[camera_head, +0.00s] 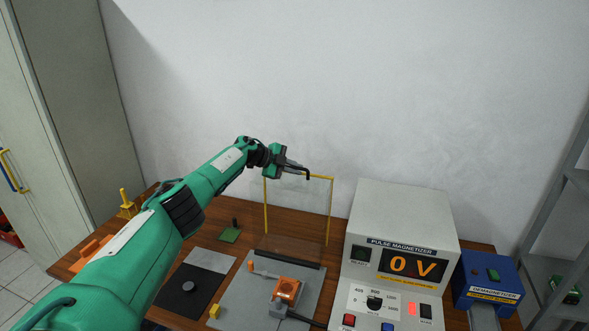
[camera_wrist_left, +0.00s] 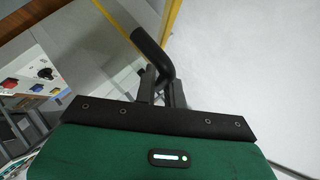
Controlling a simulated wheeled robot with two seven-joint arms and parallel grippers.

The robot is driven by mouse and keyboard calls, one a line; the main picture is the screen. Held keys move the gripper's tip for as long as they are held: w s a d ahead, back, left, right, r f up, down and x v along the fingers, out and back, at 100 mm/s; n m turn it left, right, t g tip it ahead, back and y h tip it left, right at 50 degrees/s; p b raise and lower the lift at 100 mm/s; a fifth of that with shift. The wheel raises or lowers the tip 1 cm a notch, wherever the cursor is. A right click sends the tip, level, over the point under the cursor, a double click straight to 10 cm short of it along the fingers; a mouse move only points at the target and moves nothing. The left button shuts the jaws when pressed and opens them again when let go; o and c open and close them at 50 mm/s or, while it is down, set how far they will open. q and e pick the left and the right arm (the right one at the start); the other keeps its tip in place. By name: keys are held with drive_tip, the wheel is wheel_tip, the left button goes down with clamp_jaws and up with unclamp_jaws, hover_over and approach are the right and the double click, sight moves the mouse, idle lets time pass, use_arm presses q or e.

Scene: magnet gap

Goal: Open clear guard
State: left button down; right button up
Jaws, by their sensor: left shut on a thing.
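The clear guard (camera_head: 313,208) is a transparent panel with a yellow frame, standing upright at the back of the grey base plate. Its top edge carries a black handle (camera_head: 308,175). My left gripper (camera_head: 303,168) is at the top of the guard, shut on the handle. In the left wrist view the black bent handle (camera_wrist_left: 150,45) sits between the fingers (camera_wrist_left: 163,88), and the clear panel and yellow edge show behind it. My right gripper is not in view.
The pulse magnetizer (camera_head: 400,225) reads 0 V, right of the guard. An orange fixture (camera_head: 287,290) sits on the grey plate (camera_head: 235,292) in front. A blue demagnetizer (camera_head: 487,278) stands at the far right. A black-and-grey mat (camera_head: 205,260) lies left. A wall rises behind the table.

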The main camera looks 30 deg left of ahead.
use_arm(q)
drive_tip(key=c, duration=1.5)
unclamp_jaws()
drive_tip(key=shift+s, duration=0.1)
drive_tip(key=shift+s+a+r, duration=0.25)
drive_tip(key=shift+s+a, duration=0.05)
drive_tip(key=shift+a, duration=0.05)
drive_tip(key=b+v, duration=0.3)
drive_tip(key=v, duration=0.8)
drive_tip(key=shift+s+a+r, duration=0.15)
drive_tip(key=shift+s, duration=0.1)
drive_tip(key=shift+s+a+r+b, duration=0.25)
drive_tip(key=shift+s+r+b, duration=0.05)
drive_tip(key=shift+r, duration=0.05)
